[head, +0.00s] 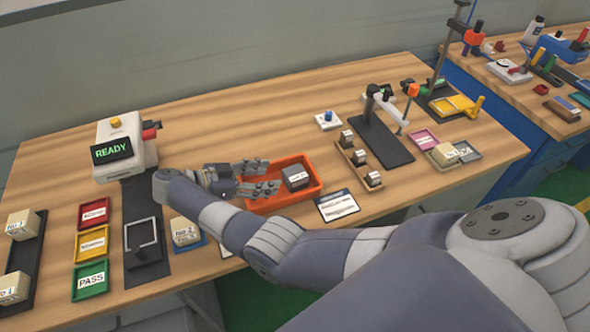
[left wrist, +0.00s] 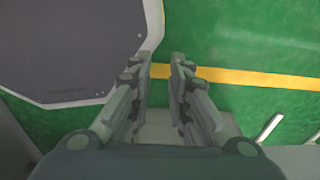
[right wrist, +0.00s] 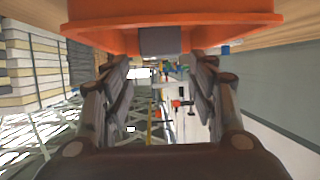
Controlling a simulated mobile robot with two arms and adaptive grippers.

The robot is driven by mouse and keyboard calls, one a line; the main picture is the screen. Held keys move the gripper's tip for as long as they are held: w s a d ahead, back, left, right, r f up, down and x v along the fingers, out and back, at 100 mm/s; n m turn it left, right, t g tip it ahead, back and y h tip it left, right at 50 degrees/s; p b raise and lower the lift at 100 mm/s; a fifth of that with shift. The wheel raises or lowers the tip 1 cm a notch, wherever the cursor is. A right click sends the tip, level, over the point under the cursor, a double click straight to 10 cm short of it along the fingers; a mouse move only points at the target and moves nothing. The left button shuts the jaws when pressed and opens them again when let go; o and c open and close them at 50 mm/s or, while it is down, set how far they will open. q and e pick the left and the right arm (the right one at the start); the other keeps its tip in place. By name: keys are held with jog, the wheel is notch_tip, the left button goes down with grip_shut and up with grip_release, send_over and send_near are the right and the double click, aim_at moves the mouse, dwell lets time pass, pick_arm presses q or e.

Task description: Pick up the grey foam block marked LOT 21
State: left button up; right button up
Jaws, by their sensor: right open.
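A grey block (head: 295,179) with a white label lies in the orange tray (head: 263,205); its print is too small to read surely. In the right wrist view the grey block (right wrist: 160,41) shows at the top, between and beyond the fingers, against the orange tray (right wrist: 215,18). My right gripper (head: 268,177) is open and empty, its fingertips over the tray's left part, just left of the block and apart from it. My left gripper (left wrist: 159,65) is seen only in its wrist view, fingers apart with nothing between them, over the green floor.
A READY machine (head: 126,148), coloured trays (head: 90,278) and labelled tan blocks (head: 185,231) stand left. A wooden rack (head: 343,152) of small blocks and a dark stand (head: 385,140) are right of the orange tray. A white card (head: 338,206) lies in front. Bare wood is behind the tray.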

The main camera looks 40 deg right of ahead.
aim_at(286, 179)
jog(key=shift+f, duration=0.5)
jog(key=shift+w+f, duration=0.1)
jog(key=shift+f, duration=0.05)
jog(key=shift+w+d+f, duration=0.1)
jog(key=shift+d+f, duration=0.05)
jog(key=shift+d, duration=0.1)
jog(key=p+x, duration=0.2)
jog(key=x, duration=0.4)
jog(key=shift+d, duration=0.15)
jog(key=shift+s+d+f, duration=0.2)
jog(key=shift+s+d, duration=0.05)
pick_arm(q)
jog(key=shift+s+r, duration=0.3)
jog(key=shift+r, duration=0.45)
pick_arm(e)
jog(key=shift+c, duration=0.3)
jog(key=c, duration=0.5)
